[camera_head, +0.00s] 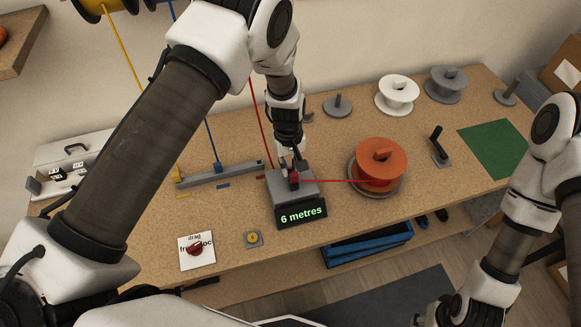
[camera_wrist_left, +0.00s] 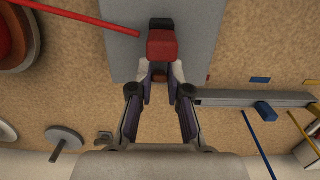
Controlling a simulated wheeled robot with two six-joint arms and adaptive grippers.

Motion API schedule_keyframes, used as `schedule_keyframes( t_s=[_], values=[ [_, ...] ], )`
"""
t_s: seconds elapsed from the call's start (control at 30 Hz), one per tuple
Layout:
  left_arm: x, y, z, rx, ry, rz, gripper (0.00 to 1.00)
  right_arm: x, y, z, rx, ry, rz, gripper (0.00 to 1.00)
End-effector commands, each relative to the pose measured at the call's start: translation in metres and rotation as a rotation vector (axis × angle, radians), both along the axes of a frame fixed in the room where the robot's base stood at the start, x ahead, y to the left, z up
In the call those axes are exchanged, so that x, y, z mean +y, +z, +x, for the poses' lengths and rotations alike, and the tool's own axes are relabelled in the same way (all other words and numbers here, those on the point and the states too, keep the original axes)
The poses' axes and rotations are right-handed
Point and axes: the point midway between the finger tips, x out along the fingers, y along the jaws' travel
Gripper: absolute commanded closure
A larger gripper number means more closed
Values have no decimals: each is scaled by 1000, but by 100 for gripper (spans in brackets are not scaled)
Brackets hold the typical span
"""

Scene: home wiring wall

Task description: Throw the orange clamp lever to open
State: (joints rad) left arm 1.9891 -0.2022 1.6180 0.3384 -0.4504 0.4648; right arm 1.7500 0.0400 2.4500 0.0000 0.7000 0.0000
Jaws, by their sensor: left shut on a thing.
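My left gripper (camera_head: 291,163) reaches down onto the grey block (camera_head: 312,187) behind the "6 metres" display. It is shut on a red block-shaped piece (camera_head: 294,178). In the left wrist view, the fingers (camera_wrist_left: 160,74) close on both sides of this red piece (camera_wrist_left: 162,45), over the grey block (camera_wrist_left: 188,18). I see no clearly orange lever; the red piece may be it, but I cannot tell. A red wire (camera_head: 335,181) runs from the grey block to the orange spool (camera_head: 383,160). My right gripper is only partly in view at the bottom right.
A "6 metres" display (camera_head: 302,213) stands at the front of the grey block. A grey rail (camera_head: 220,174) with a blue piece lies to the left. A black lever post (camera_head: 438,144) and a green mat (camera_head: 497,148) are at right.

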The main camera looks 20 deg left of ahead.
Motion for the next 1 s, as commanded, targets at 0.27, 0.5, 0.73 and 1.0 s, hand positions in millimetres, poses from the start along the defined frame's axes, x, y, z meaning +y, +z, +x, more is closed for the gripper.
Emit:
schedule_keyframes(
  t_s=[0.27,0.5,0.73,1.0],
  values=[
    [6,-4,8,167,4,-115,100,0,-15,0,0,0,0,60],
    [13,-9,18,353,1,-240,100,0,-48,0,0,0,0,60],
    [19,-15,26,528,1,-358,100,0,-93,0,0,0,0,60],
    [23,-17,32,692,0,-466,100,0,-143,0,0,0,0,60]
  ],
)
